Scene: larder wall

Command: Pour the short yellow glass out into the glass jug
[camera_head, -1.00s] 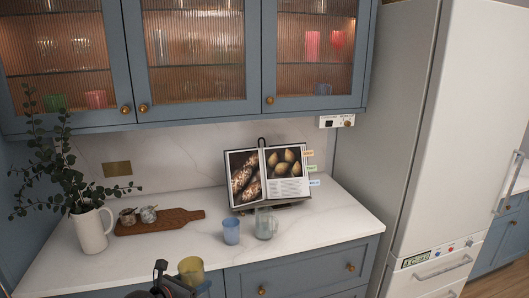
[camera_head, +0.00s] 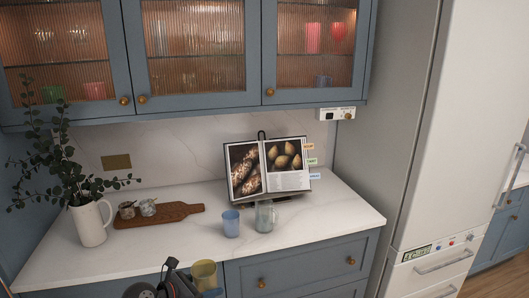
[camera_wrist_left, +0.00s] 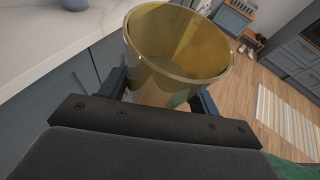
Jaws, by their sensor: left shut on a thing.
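The short yellow glass (camera_head: 204,276) is in my left gripper (camera_head: 188,285), held in front of the counter's front edge, near the drawers. In the left wrist view the yellow glass (camera_wrist_left: 180,45) stands between the two fingers (camera_wrist_left: 160,95), its open rim facing up; I cannot clearly tell how much is in it. My right gripper is not in view.
A blue glass (camera_head: 231,223) stands just left of the jug. Behind them is an open cookbook on a stand (camera_head: 268,170). A wooden board (camera_head: 170,214) with two small jars and a white pitcher (camera_head: 91,224) of leaves are at the left. The counter right of the jug is clear.

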